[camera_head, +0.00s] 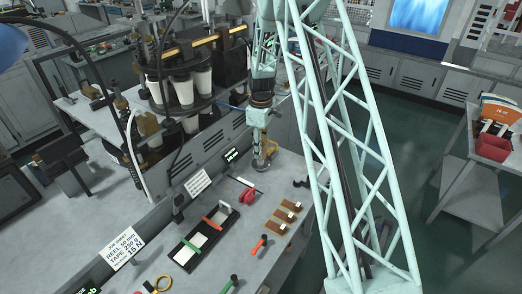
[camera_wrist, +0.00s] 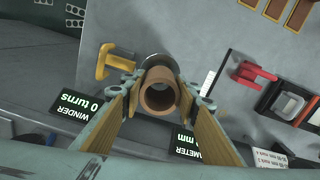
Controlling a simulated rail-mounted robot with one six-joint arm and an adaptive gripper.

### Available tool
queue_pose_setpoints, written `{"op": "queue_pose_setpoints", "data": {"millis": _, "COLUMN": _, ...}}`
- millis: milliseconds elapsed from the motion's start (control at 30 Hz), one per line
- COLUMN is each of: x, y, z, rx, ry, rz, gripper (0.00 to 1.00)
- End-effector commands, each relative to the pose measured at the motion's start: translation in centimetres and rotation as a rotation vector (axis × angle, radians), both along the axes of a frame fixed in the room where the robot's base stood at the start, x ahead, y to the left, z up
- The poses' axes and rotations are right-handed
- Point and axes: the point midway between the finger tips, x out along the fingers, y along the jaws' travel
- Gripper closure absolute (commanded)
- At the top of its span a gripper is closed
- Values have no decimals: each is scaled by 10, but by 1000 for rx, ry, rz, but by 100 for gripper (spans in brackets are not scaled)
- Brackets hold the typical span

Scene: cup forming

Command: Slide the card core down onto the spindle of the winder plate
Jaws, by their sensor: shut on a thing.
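The brown card core (camera_wrist: 158,92) is a short open tube. It sits between the two fingers of my gripper (camera_wrist: 160,100), which is shut on it, and I look into its open end in the wrist view. The round grey winder plate (camera_wrist: 150,62) shows partly behind the core, with a yellow crank handle (camera_wrist: 117,62) beside it. The spindle is hidden by the core, so I cannot tell whether the core is around it. In the head view my gripper (camera_head: 261,147) is over the winder plate (camera_head: 261,164), and the core is too small to make out.
A "WINDER 0 turns" display (camera_wrist: 87,105) and a diameter display (camera_wrist: 190,142) stand near the plate. A machine with white cups (camera_head: 182,92) stands behind left.

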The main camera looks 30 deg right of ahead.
Motion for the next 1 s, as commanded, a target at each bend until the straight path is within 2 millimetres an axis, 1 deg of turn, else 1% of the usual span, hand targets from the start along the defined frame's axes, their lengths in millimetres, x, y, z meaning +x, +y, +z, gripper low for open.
{"op": "queue_pose_setpoints", "data": {"millis": 1000, "x": 0, "y": 0, "z": -11, "rx": 0, "ry": 0, "rz": 0, "gripper": 82}}
